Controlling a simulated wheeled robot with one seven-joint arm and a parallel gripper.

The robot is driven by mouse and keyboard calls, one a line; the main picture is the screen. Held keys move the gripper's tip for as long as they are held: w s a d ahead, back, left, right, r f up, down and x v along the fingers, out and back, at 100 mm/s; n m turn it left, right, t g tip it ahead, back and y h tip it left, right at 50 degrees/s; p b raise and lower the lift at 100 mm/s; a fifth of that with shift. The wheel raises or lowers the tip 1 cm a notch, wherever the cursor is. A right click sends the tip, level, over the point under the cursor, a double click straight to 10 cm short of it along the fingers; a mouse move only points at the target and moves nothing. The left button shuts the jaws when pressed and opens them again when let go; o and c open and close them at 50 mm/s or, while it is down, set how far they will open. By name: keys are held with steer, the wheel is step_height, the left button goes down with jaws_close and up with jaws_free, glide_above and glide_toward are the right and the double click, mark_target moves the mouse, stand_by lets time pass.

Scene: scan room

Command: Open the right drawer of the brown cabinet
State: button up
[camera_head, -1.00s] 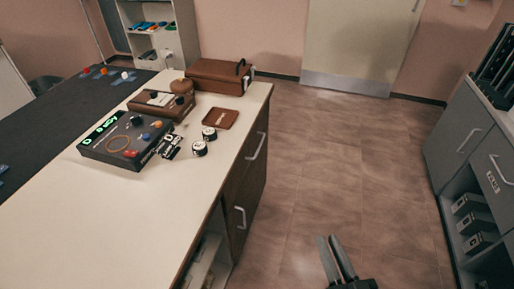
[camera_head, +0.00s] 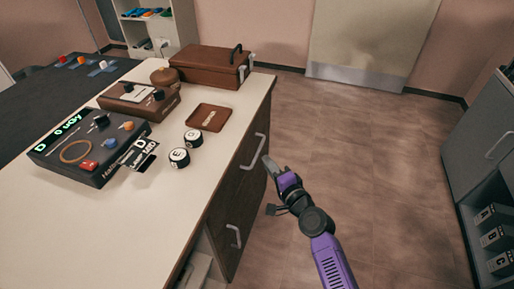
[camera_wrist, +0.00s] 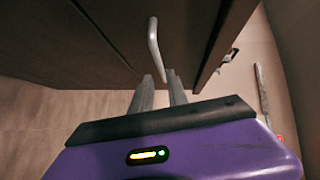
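The brown cabinet (camera_head: 236,199) has a pale worktop and a dark front facing right in the head view. Two pale bar handles show: an upper one (camera_head: 252,150) near the far end and a lower one (camera_head: 235,236). The drawers look shut. My gripper (camera_head: 268,162) is just right of the upper handle. In the wrist view, a pale bar handle (camera_wrist: 154,48) lies just ahead of my gripper (camera_wrist: 160,79), its near end close to the fingertips. The fingers are apart with nothing held. I cannot tell whether they touch the handle.
The worktop carries a brown case (camera_head: 210,68), a dark control box (camera_head: 88,147), a brown tray (camera_head: 208,117) and small round pieces (camera_head: 179,158). A grey cabinet (camera_head: 480,135) stands at the right. The floor (camera_head: 370,170) between the cabinets is clear.

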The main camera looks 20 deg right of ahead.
mark_target(258, 151)
steer(key=shift+w+a+f+b, duration=0.2)
steer(key=shift+w+b, duration=0.1)
steer(key=shift+w, duration=0.95)
steer(key=shift+w+a+f+b, duration=0.15)
steer(key=shift+w+a+b, duration=0.1)
steer(key=shift+w, duration=1.05)
steer(key=shift+w+a+f+b, duration=0.15)
steer(key=shift+w+b, duration=0.15)
steer(key=shift+w, duration=0.95)
steer(key=shift+c, duration=0.2)
jaws_close()
